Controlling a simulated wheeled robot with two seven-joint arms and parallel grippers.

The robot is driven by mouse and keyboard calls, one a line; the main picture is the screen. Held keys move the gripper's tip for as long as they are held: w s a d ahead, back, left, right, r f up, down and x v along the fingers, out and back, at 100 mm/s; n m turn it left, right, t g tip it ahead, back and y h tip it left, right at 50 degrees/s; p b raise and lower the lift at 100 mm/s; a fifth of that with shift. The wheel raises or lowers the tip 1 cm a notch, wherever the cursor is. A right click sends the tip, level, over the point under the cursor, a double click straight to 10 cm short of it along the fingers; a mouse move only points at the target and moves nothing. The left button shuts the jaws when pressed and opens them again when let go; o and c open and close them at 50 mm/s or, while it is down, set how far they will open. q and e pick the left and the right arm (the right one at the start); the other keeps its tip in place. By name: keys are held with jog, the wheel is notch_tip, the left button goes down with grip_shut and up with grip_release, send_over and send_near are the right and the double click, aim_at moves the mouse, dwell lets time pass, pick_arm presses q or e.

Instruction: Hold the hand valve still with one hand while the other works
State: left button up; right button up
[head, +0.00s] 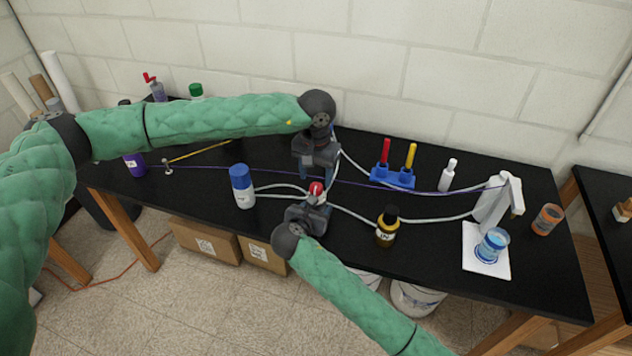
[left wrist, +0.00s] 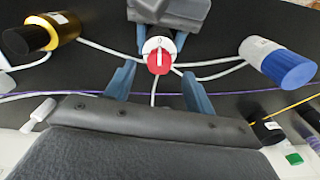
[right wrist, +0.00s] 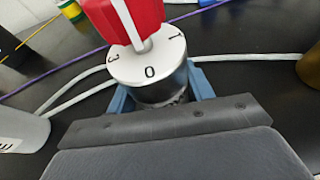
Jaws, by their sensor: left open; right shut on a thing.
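The hand valve (head: 316,189) has a red handle with a white stripe, on a white dial over a grey metal body. In the right wrist view the valve's dial (right wrist: 150,66) shows a 0 towards me and other marks at the sides. My right gripper (head: 313,207) is shut on the valve body, one finger on each side. My left gripper (head: 318,176) is open above and behind the valve. In the left wrist view the red handle (left wrist: 159,64) sits between the spread left fingers (left wrist: 158,82), with gaps at both sides.
Pale hoses (head: 440,219) run from the valve across the black table (head: 340,260). A blue-capped white bottle (head: 243,187) stands left, a yellow black-capped bottle (head: 386,228) right. Behind are a blue rack (head: 393,178) and a purple cord (head: 260,173). A spray bottle (head: 497,203) stands far right.

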aim_at(316, 186)
pick_arm(q)
notch_tip(316, 186, up, 8)
jog(key=shift+r, duration=0.15)
dwell(0.4)
pick_arm(e)
jog(key=o, duration=1.1)
